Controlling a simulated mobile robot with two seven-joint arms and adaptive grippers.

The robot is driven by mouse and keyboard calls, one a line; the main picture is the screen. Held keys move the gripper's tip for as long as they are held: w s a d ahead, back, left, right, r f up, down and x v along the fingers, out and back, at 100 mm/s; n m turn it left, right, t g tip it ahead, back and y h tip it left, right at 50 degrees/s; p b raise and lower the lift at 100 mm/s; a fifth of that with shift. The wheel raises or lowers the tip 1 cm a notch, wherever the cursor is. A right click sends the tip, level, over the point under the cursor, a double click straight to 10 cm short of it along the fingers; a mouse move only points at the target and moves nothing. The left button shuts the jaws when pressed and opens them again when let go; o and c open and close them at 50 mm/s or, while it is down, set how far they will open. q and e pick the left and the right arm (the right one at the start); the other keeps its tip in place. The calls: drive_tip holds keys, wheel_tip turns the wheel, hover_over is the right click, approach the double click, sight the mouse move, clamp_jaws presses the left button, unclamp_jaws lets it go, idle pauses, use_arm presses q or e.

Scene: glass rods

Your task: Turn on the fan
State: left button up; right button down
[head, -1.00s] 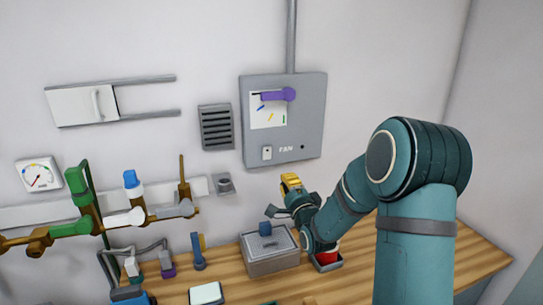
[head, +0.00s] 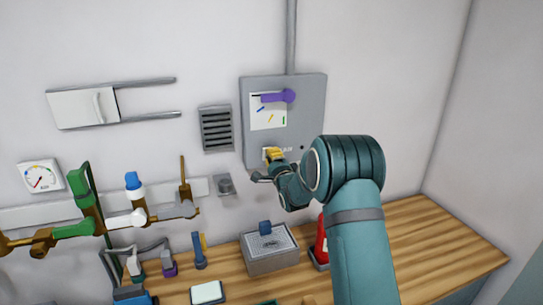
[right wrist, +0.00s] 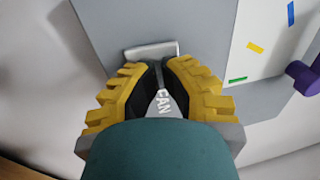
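The grey fan panel (head: 310,110) is on the wall, with a purple lever (head: 278,97) at its top and the word FAN at its lower part. My right gripper (head: 270,154) is at the panel's lower left, over the place of the small light switch plate. Part of the plate and the FAN lettering is hidden by the fingers. Whether the fingers touch the switch cannot be told. My left gripper is not in view.
A vent (head: 216,129) is left of the panel. A grey box (head: 270,250) and a red object (head: 321,240) stand on the wooden bench (head: 420,235) below. Brown pipes with a green valve (head: 85,200) and a gauge (head: 40,176) are at left.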

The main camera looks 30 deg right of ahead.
drive_tip(key=shift+w, duration=0.1)
idle(0.3)
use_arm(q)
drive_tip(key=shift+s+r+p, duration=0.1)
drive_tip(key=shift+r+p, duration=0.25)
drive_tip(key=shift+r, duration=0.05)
use_arm(e)
drive_tip(key=g, duration=0.1)
drive_tip(key=r+g, duration=0.1)
drive_tip(key=shift+w+d+r+g+y, duration=0.1)
drive_tip(key=shift+w+r+g+y, duration=0.05)
drive_tip(key=shift+w+g+y, duration=0.15)
